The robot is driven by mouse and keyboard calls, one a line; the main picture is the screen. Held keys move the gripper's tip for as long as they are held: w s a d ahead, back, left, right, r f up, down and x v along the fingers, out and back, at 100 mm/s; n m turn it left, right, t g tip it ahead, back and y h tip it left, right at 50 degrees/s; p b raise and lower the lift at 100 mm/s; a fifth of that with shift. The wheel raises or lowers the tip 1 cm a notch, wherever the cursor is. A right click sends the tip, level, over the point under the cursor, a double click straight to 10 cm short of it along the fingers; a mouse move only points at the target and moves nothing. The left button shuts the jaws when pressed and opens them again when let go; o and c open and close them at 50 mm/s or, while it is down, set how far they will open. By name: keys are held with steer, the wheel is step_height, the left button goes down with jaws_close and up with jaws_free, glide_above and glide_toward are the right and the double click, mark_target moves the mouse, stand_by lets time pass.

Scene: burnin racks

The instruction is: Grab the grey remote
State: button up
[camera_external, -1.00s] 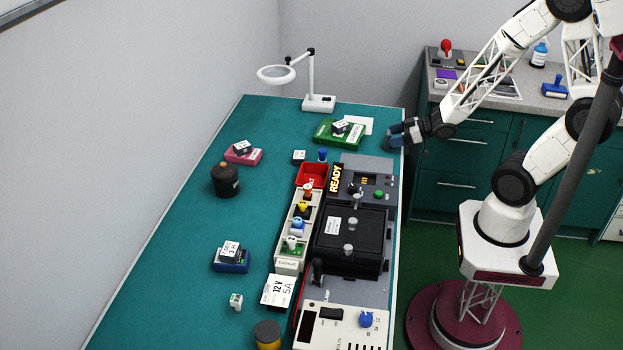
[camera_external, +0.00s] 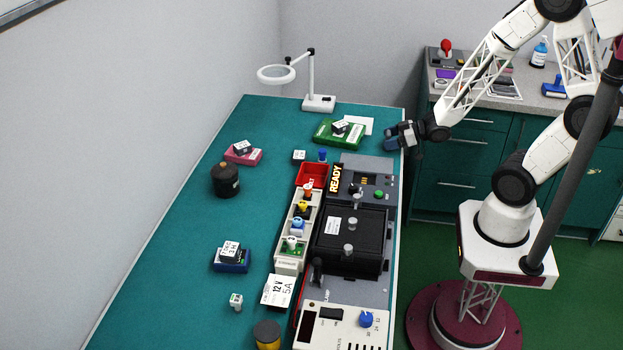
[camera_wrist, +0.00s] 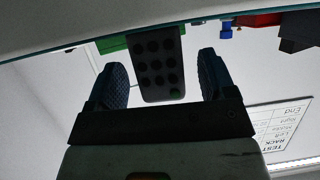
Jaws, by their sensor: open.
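A grey remote (camera_wrist: 157,65) with rows of dark round buttons and one green button shows in the wrist view. It lies between the two blue fingers of my gripper (camera_wrist: 162,78), with a visible gap on each side. My gripper is open and holds nothing. In the external view my gripper (camera_external: 391,144) is at the bench's right edge, near the far end. I cannot make out the remote there; the fingers may hide it.
A grey panel (camera_external: 378,165), red bin (camera_external: 312,172) and black-lidded unit (camera_external: 355,240) stand nearer. A magnifier lamp (camera_external: 318,103) stands behind.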

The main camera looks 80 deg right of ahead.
steer(key=shift+x, duration=1.35)
steer(key=shift+c, duration=0.2)
steer(key=c, duration=1)
